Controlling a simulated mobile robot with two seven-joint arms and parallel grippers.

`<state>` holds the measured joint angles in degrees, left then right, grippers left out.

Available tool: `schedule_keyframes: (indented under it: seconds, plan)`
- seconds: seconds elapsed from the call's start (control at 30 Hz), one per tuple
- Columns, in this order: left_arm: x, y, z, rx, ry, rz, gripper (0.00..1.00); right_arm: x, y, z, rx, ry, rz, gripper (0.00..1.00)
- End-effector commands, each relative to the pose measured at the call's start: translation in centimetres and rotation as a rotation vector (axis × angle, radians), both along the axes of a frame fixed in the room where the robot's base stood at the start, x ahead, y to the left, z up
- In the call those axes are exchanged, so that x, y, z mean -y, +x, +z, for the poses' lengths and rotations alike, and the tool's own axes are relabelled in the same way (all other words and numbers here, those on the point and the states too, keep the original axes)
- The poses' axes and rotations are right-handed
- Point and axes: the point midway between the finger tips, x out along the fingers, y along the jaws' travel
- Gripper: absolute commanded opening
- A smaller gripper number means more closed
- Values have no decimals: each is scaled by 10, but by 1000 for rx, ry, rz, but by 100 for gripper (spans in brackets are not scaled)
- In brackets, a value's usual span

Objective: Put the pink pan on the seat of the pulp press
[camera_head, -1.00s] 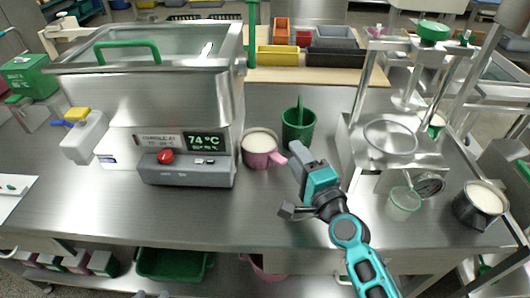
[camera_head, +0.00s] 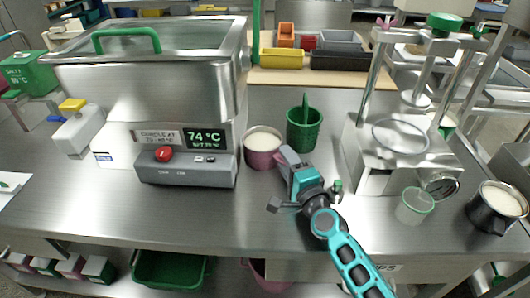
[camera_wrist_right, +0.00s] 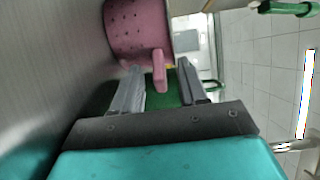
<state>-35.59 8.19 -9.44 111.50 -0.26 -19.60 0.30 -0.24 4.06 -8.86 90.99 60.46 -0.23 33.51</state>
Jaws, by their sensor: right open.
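The pink pan (camera_head: 262,152), filled with something pale, stands on the steel counter just right of the control box. Its pink handle points toward my right gripper (camera_head: 284,160). In the right wrist view the pan (camera_wrist_right: 138,28) is at the top, and its handle (camera_wrist_right: 159,70) reaches between the open fingers of the right gripper (camera_wrist_right: 162,92). I cannot tell whether the fingers touch the handle. The pulp press (camera_head: 385,150) stands to the right, with a round ring-shaped seat (camera_head: 400,136) under its frame. My left gripper is not in view.
A clear green-rimmed cup (camera_head: 415,205) and a dark pot (camera_head: 497,207) stand at the right. The heated tank (camera_head: 150,90) is at the left. The front counter is clear.

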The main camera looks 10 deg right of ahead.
Motion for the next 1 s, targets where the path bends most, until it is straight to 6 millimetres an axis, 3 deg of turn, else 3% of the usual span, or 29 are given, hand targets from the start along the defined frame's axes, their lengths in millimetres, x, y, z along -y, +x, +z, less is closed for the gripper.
schedule_keyframes:
  seconds: [0.33,0.8,1.0]
  plan:
    - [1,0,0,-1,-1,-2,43,-2,9,0,0,0,0,43]
    - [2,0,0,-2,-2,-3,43,-2,9,0,0,0,0,0]
    - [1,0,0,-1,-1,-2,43,-2,9,0,0,0,0,0]
